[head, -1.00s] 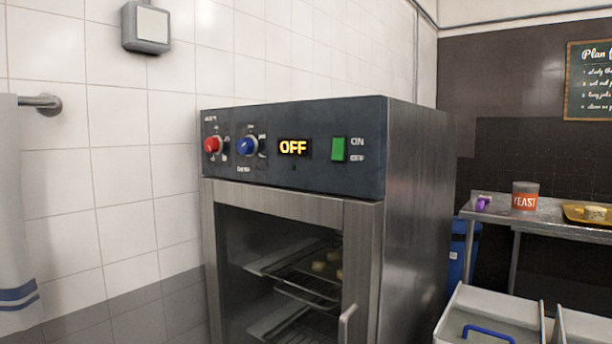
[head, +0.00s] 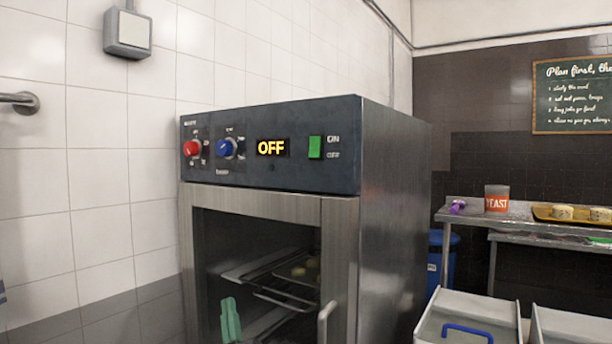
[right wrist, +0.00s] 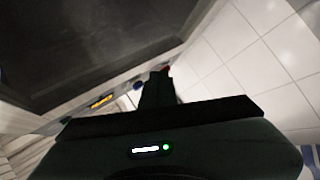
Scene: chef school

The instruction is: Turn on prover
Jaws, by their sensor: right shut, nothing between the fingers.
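The prover (head: 395,190) is a steel cabinet with a dark control panel and a glass-fronted door, which looks shut. Its display (head: 272,147) reads OFF in yellow. A green switch (head: 315,147), marked ON and OFF, is right of the display. A red knob (head: 191,148) and a blue knob (head: 226,148) are to the left. My right gripper (head: 230,318) is shut and empty, in front of the door, below the panel and apart from the switch in the picture. In the right wrist view, the shut fingers (right wrist: 158,90) show near the lit display (right wrist: 101,102). My left gripper is out of view.
The prover's door handle (head: 326,322) is at the door's right edge. Pale dough pieces sit on racks inside.

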